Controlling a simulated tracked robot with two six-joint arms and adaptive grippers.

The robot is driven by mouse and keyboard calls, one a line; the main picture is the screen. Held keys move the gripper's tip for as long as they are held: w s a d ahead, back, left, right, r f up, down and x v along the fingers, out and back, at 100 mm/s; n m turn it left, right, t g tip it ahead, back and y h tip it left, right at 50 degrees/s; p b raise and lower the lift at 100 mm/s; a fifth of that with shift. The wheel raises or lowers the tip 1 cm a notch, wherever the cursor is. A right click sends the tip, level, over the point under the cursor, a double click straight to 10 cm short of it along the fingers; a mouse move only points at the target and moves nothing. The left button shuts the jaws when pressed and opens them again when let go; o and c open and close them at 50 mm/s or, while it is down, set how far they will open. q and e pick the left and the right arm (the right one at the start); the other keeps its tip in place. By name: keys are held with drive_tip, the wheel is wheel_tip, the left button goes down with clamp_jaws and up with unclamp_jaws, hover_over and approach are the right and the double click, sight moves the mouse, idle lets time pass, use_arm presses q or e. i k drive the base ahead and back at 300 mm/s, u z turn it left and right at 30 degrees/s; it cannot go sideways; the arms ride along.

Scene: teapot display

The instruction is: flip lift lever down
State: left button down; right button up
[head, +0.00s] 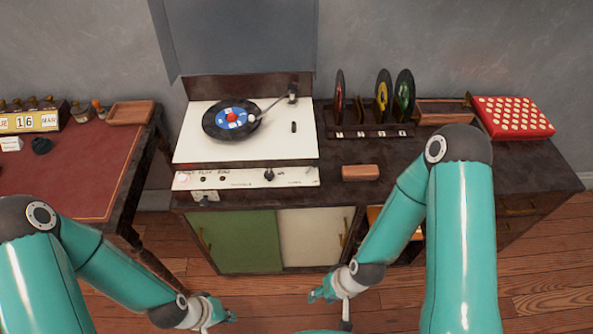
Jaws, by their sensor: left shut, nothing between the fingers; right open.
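The record player (190,150) has a white deck and stands on the cabinet, with a record (212,125) with a blue label on its platter. The tonearm (272,105) reaches from its pivot at the back right to over the record; I cannot tell whether it touches. A small dark piece (294,127) on the deck right of the record may be the lift lever; its position is too small to tell. My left gripper (230,317) is shut and empty, low in front of the cabinet. My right gripper (314,296) is open and empty, also low in front of it.
The front panel has a dark knob (269,174). A brown block (360,173) lies right of the player. A record rack (372,131) and a red box with pale dots (512,118) stand further right. A red-topped desk (75,180) is at left.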

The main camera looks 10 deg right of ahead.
sight(315, 162)
drive_tip(key=z, duration=1.9)
drive_tip(key=i, duration=0.1)
drive_tip(key=u, duration=3.3)
drive_tip(key=k, duration=1.5)
drive_tip(key=z, duration=1.15)
drive_tip(key=i, duration=1)
drive_tip(key=u, duration=0.05)
